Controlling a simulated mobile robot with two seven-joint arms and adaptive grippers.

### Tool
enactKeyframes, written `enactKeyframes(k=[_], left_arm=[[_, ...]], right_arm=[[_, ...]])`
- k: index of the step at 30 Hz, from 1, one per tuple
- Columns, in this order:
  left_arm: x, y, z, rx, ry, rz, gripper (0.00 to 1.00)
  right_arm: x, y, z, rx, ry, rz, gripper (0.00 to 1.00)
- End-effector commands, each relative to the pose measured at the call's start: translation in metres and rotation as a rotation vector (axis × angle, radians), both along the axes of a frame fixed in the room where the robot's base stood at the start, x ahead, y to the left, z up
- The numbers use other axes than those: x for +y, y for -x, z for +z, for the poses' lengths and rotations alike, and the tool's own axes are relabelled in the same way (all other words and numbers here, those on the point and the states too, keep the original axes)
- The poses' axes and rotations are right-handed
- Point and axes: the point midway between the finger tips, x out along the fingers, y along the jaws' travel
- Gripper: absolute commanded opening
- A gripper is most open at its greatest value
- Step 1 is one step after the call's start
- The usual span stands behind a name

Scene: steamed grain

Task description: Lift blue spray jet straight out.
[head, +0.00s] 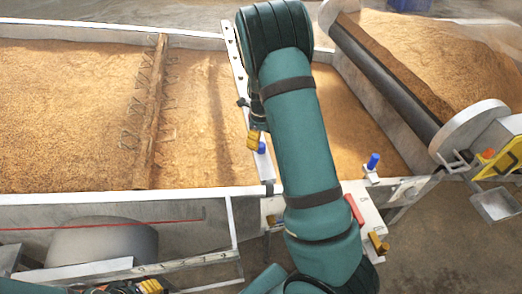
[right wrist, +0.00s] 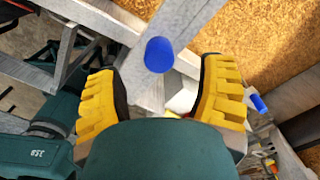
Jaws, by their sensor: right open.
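A blue spray jet (right wrist: 160,55) shows its rounded top in the right wrist view, over a grey metal bar and between the fingers of my right gripper (right wrist: 158,80). The yellow fingers are wide apart, with visible gaps on both sides of the blue top. In the head view the right gripper (head: 252,140) points down by the rail, partly hidden by my arm, with a blue piece (head: 262,148) beside it. A second blue piece (head: 373,162) stands upright on the corner to the right. My left gripper (head: 150,287) is cut off at the bottom edge.
A grain-filled bed (head: 60,110) with a wooden bar (head: 150,110) across it lies left. A grey rail (head: 233,50) borders it. A large roller (head: 385,75) and a grain heap are at right. A brass-coloured fitting (head: 378,243) sits low on the right.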

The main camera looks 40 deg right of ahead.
Motion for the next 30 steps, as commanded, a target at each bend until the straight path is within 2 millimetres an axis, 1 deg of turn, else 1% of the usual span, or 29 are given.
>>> enactKeyframes(k=[9, 12, 18, 19, 20, 21, 23, 24, 25, 30], left_arm=[[0.000, -0.003, -0.018, -0.009, -0.001, 0.002, 0.39], [0.001, -0.004, -0.020, -0.010, -0.001, 0.003, 0.39], [0.001, -0.004, -0.019, -0.010, -0.001, 0.003, 0.39], [0.001, -0.004, -0.019, -0.010, -0.001, 0.003, 0.39], [0.001, -0.004, -0.019, -0.010, -0.001, 0.003, 0.39], [0.001, -0.004, -0.019, -0.010, -0.001, 0.003, 0.39], [0.001, -0.004, -0.019, -0.010, -0.001, 0.003, 0.39], [0.001, -0.004, -0.019, -0.010, -0.001, 0.003, 0.39], [0.001, -0.004, -0.019, -0.010, -0.001, 0.003, 0.39], [0.001, -0.004, -0.019, -0.010, -0.001, 0.003, 0.39]], right_arm=[[0.001, 0.001, -0.044, 0.002, 0.000, -0.001, 0.70], [0.001, 0.001, -0.050, 0.000, -0.001, -0.001, 0.70], [0.001, 0.001, -0.049, -0.001, 0.000, 0.000, 0.70], [0.001, 0.001, -0.049, -0.001, 0.000, 0.000, 0.64], [0.001, 0.001, -0.049, -0.001, 0.000, 0.000, 0.54], [0.001, 0.001, -0.049, -0.001, 0.000, 0.000, 0.40], [0.001, 0.001, -0.049, 0.000, 0.000, 0.000, 0.18], [0.001, 0.001, -0.049, 0.000, 0.000, 0.000, 0.04], [0.001, 0.001, -0.049, 0.000, 0.000, 0.000, 0.00], [0.001, 0.001, -0.049, 0.000, 0.000, 0.000, 0.00]])
